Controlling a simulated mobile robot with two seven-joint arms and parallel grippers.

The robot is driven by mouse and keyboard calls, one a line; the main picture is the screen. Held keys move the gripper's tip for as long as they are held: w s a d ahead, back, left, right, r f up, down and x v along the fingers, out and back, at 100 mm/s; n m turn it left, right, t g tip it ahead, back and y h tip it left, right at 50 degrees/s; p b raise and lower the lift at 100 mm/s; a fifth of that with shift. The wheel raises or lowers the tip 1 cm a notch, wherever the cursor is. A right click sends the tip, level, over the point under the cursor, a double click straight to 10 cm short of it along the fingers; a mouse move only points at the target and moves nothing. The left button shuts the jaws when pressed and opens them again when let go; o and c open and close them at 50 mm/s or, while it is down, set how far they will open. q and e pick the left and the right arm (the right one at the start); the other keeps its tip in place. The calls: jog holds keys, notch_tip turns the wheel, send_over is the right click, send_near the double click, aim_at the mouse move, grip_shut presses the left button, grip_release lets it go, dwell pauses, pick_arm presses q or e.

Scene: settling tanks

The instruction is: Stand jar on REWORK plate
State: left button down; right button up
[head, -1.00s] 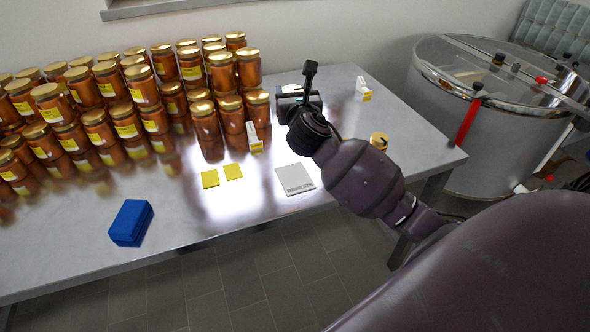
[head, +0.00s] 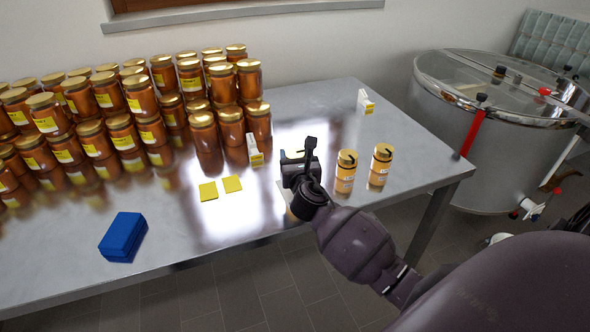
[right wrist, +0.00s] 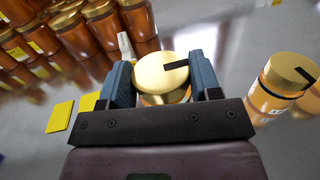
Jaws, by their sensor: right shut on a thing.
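My right gripper (head: 297,168) is shut on a jar (right wrist: 160,74) with a gold lid that bears a black mark. In the right wrist view the jar sits between the two blue-grey fingers, and its body is mostly hidden below the lid. In the head view my gripper hides nearly all of this jar. A light grey plate (head: 286,207) lies on the table beneath my right gripper, mostly covered by it; its lettering cannot be read. I cannot tell whether the jar touches the plate. My left gripper is not in view.
Two amber jars (head: 345,178) (head: 380,170) with marked gold lids stand just right of my gripper. Stacked dark jars (head: 125,135) fill the back left. Two yellow squares (head: 208,191) (head: 232,185), white signs (head: 254,148) (head: 366,103) and a blue block (head: 123,237) are on the table.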

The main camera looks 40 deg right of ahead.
jog(key=shift+f+b, duration=0.65)
jog(key=shift+f, duration=1.25)
jog(key=shift+f, duration=0.2)
jog(key=o, duration=1.1)
jog(key=shift+c, duration=0.2)
